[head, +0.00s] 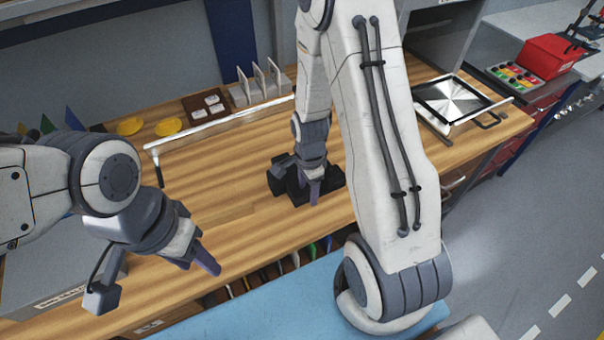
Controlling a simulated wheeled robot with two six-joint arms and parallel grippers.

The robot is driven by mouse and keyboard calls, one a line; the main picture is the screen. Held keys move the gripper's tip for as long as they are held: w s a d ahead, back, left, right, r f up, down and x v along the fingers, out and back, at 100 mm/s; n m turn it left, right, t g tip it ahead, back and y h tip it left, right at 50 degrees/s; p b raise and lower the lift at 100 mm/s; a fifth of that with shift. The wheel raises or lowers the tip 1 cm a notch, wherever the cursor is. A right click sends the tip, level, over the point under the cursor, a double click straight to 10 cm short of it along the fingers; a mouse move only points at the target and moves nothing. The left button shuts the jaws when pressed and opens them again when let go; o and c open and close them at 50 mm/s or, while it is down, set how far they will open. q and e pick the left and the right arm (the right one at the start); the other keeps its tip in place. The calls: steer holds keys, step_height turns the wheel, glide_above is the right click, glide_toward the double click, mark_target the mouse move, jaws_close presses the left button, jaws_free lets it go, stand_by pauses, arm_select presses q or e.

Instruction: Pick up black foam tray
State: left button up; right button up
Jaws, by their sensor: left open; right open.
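A black object that looks like the foam tray (331,184) lies on the wooden bench near its front edge, partly hidden by my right gripper. My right gripper (309,187) points down at it, with its fingers overlapping the tray in the picture. It is open, and I cannot tell whether the fingers touch the tray. My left gripper (197,263) is open and empty, over the bench's front edge at the left, well apart from the tray.
A white rail (222,123) runs along the bench behind the clear middle. A brown tray with white pieces (204,105) and yellow discs (168,127) stand behind it. A framed metal plate (455,99) is at the right. A blue surface (262,308) lies below the front edge.

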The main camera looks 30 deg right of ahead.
jaws_close()
steer(key=shift+r, duration=0.1)
